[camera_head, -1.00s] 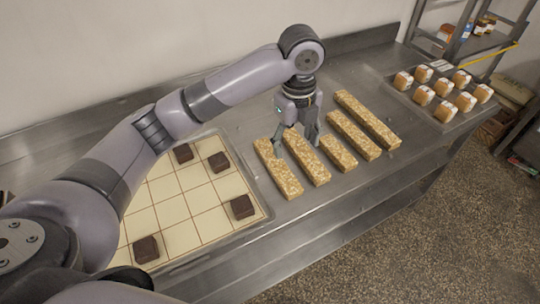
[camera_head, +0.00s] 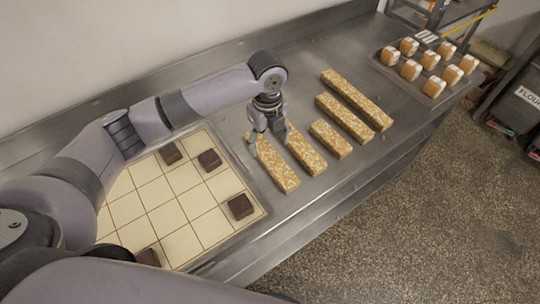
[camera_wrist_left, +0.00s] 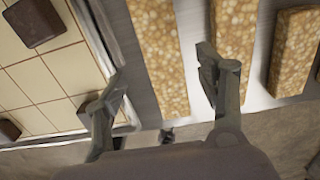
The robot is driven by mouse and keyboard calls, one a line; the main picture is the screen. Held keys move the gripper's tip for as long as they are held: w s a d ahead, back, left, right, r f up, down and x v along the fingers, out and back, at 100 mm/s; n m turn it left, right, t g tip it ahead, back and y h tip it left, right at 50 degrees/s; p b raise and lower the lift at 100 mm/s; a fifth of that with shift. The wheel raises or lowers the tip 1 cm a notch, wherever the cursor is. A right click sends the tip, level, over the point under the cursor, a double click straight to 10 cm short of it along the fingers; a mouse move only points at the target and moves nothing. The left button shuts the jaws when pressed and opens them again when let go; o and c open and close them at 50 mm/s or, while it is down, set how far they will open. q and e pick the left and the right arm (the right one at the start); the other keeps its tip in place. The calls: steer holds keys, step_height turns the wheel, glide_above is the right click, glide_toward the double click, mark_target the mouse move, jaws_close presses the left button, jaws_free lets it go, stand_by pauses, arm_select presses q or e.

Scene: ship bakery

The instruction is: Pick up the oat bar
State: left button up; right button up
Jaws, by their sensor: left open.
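Several oat bars of differing lengths lie side by side on the steel counter. The leftmost oat bar (camera_head: 279,171) lies beside the gridded board; a second oat bar (camera_head: 305,154) and a short oat bar (camera_head: 331,139) follow to its right. My left gripper (camera_head: 269,139) is open and points down over the leftmost bar. In the left wrist view my left gripper (camera_wrist_left: 160,75) has one finger on each side of the leftmost oat bar (camera_wrist_left: 157,45), with nothing clamped. The gripper hides the bar's far end in the head view. My right gripper is not in view.
A cream gridded board (camera_head: 158,193) with several dark brown squares is left of the bars. Two longer bars (camera_head: 357,99) lie to the right. A tray (camera_head: 413,88) of small cakes stands farther right. A wall runs behind the counter.

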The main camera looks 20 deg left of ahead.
mark_target(269, 154)
arm_select(q)
steer(key=shift+f, duration=0.5)
step_height(269, 154, down, 4)
steer(key=shift+d+f+p, duration=0.1)
steer(key=shift+f+p, duration=0.1)
steer(key=shift+p, duration=0.7)
steer(key=shift+f, duration=0.25)
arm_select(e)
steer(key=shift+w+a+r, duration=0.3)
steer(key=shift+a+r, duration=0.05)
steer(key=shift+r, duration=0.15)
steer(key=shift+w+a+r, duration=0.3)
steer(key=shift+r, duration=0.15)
arm_select(q)
steer(key=shift+c, duration=0.2)
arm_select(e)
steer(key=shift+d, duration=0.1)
arm_select(q)
steer(key=shift+c, duration=1.4)
steer(key=shift+w, duration=0.1)
steer(key=c, duration=1.1)
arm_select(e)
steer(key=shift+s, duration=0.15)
